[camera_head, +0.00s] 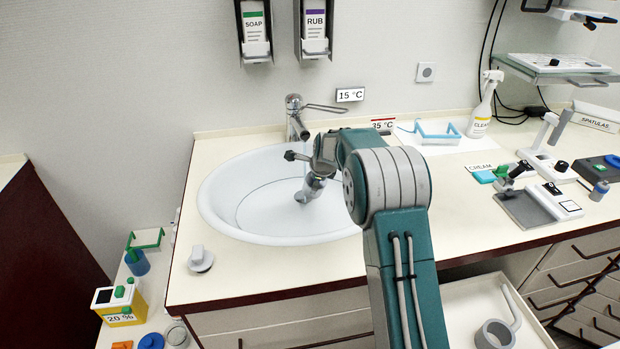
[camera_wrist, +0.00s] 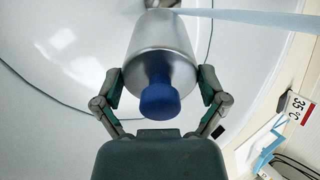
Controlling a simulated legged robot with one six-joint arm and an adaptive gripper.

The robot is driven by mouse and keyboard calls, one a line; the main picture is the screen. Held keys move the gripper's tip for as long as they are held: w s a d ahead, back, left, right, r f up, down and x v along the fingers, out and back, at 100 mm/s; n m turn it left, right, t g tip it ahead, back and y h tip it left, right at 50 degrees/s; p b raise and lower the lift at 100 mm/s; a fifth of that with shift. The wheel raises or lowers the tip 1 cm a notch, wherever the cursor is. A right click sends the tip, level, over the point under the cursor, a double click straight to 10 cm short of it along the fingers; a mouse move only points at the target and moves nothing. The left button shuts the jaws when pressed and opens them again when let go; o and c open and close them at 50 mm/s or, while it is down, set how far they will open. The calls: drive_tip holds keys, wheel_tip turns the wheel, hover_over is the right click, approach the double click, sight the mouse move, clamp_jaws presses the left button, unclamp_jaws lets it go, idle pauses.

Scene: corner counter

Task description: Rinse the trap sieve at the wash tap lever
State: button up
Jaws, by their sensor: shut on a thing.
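The trap sieve (camera_wrist: 160,55) is a metal cup with a blue knob; I take it to be the trap sieve. My gripper (camera_wrist: 160,85) is shut on its sides, with the knob toward the wrist camera. In the head view a metal piece (camera_head: 313,187), apparently the sieve, hangs over the white basin (camera_head: 215,205). The tap (camera_head: 294,115) stands behind the basin with its lever (camera_head: 325,107) pointing right. A pale blue strip (camera_wrist: 250,18), looking like water, crosses the sieve's far end in the wrist view; whether it touches the sieve is unclear.
A 15 °C sign (camera_head: 350,95) is on the wall and a 35 °C sign (camera_head: 383,125) is right of the tap. A grey knob (camera_head: 200,259) sits at the counter's front left. Bottles and devices fill the right counter. An open drawer (camera_head: 470,300) is below.

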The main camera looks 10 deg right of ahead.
drive_tip(key=shift+s+d, duration=0.15)
drive_tip(key=shift+s, duration=0.85)
drive_tip(key=shift+s+d, duration=0.15)
drive_tip(key=shift+s, duration=0.85)
drive_tip(key=s+r, duration=0.2)
drive_tip(key=s, duration=0.1)
drive_tip(key=s+r, duration=0.2)
drive_tip(key=shift+d, duration=0.3)
drive_tip(key=shift+r, duration=0.1)
idle(0.5)
